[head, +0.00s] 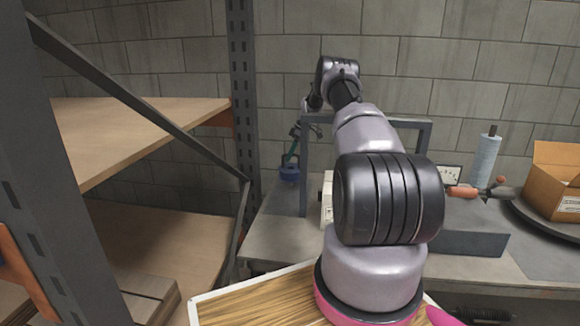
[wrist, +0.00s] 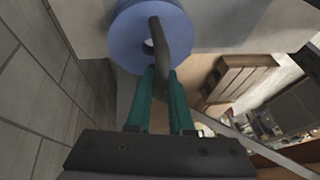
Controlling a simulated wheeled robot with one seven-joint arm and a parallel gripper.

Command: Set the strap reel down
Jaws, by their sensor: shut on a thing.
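The strap reel (head: 289,174) is a small blue roll near the back left corner of the grey bench (head: 270,236) in the head view. In the wrist view the reel (wrist: 183,30) is a blue disc with a hole and a dark curved handle across it. My gripper (head: 292,159) has teal fingers that point down at the reel. In the wrist view my gripper (wrist: 161,72) is shut on the dark handle. The reel's underside is hidden, and I cannot tell whether it touches the bench.
A grey frame (head: 304,190) stands just right of the reel. A wooden shelf rack (head: 140,130) with a steel post (head: 243,90) is at left. A pale blue roll on a spindle (head: 486,160) and a cardboard box (head: 555,185) are at right. Bare bench lies in front of the reel.

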